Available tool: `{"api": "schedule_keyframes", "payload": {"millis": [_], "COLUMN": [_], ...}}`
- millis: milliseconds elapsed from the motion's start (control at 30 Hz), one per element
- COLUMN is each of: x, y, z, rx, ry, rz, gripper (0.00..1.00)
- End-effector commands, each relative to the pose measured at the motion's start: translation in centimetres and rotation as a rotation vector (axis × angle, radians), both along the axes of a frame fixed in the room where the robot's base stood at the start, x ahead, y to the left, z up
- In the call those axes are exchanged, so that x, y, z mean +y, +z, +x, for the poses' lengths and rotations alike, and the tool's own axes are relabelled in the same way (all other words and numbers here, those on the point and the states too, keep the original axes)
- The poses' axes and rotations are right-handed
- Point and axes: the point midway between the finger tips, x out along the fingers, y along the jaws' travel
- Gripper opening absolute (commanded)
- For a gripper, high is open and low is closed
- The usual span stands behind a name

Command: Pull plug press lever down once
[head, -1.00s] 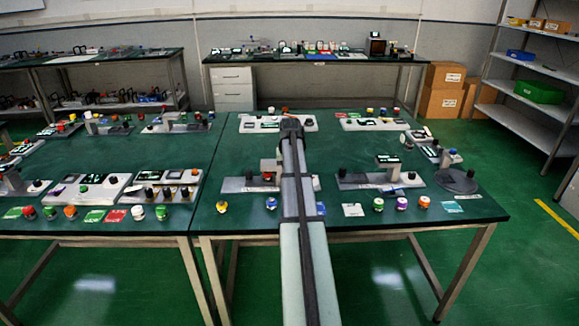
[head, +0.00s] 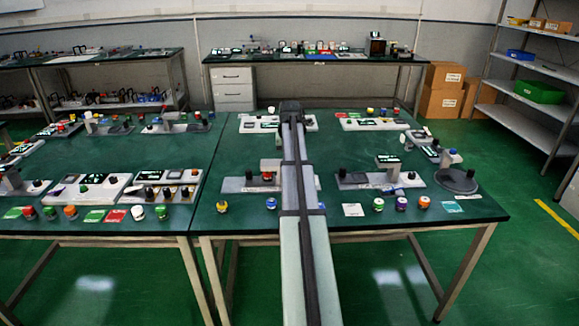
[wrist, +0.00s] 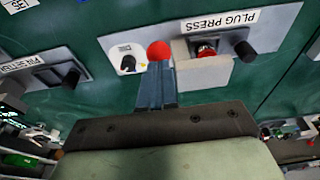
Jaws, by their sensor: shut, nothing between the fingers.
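The plug press is a light grey plate (wrist: 278,22) labelled "PLUG PRESS", which appears upside down in the wrist view. It carries a pale block (wrist: 190,75), a red part (wrist: 207,50) and a black knob (wrist: 243,50). A red ball (wrist: 158,50), possibly the lever's knob, lies just beyond my fingertips. I cannot tell if they touch it. My gripper (wrist: 157,66) is shut and empty. In the head view the plate (head: 232,185) shows left of my arm, which hides its right part and my fingertips.
A white plate with a black dial (wrist: 128,60) sits beside the red ball. Another device (wrist: 40,70) with a black knob is at the left in the wrist view. In the head view several round buttons line the table's (head: 340,145) front edge, and other devices stand further back.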

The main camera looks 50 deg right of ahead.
Motion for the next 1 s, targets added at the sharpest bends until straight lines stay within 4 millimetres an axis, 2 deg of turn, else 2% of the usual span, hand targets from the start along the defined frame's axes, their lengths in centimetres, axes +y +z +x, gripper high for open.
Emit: {"api": "schedule_keyframes", "payload": {"millis": [533, 1000], "x": [0.0, 0.0], "y": [3.5, 4.0], "z": [0.0, 0.0], "rx": [-0.001, 0.0], "ry": [0.0, 0.0], "rz": [-0.001, 0.0], "gripper": [0.0, 0.0]}}
